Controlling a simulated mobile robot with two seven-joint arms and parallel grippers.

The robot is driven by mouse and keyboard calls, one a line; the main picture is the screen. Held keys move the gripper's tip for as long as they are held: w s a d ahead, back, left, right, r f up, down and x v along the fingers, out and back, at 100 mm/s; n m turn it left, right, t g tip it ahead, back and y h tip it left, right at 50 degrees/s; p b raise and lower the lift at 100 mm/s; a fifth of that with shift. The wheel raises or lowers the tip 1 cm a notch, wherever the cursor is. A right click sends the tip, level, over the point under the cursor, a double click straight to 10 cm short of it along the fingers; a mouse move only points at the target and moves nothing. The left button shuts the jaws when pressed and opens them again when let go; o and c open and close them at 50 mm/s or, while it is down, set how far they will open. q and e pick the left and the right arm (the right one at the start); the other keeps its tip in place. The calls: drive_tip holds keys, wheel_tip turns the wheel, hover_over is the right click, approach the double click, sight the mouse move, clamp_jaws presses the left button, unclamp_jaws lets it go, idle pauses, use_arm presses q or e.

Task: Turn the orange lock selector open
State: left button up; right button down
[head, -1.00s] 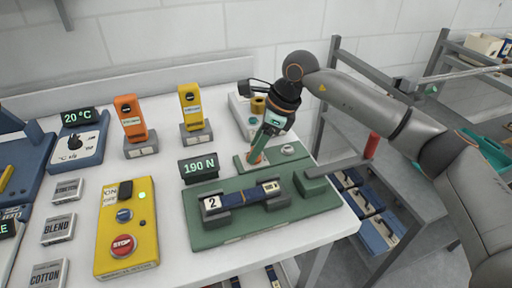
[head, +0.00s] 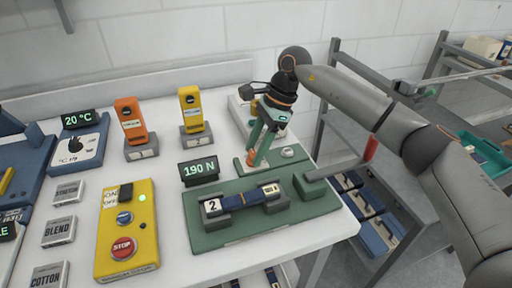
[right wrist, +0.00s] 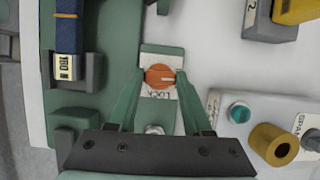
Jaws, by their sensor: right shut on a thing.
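The orange lock selector (right wrist: 160,77) is a round knob with a pale pointer line, on a plate with the word LOCK beside it in the right wrist view. In the head view the orange selector (head: 251,157) sits behind the green fixture and is partly covered by the fingers. My right gripper (head: 253,158) reaches down to it from above, its green fingers on opposite sides of the knob. The right wrist view shows the same gripper (right wrist: 158,78) shut on the knob, with the pointer line lying toward the right finger. My left gripper is not in view.
The green fixture (head: 230,238) holds a dark blue strip (head: 240,196) in front of the gripper. A lever with a red grip (head: 371,147) sticks out to the right. A brass cylinder (right wrist: 273,144) lies near the gripper.

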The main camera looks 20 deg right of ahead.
drive_tip(key=shift+c, duration=1.6)
unclamp_jaws()
drive_tip(key=shift+r, duration=0.15)
drive_tip(key=v, duration=1.2)
drive_tip(key=shift+r, duration=0.2)
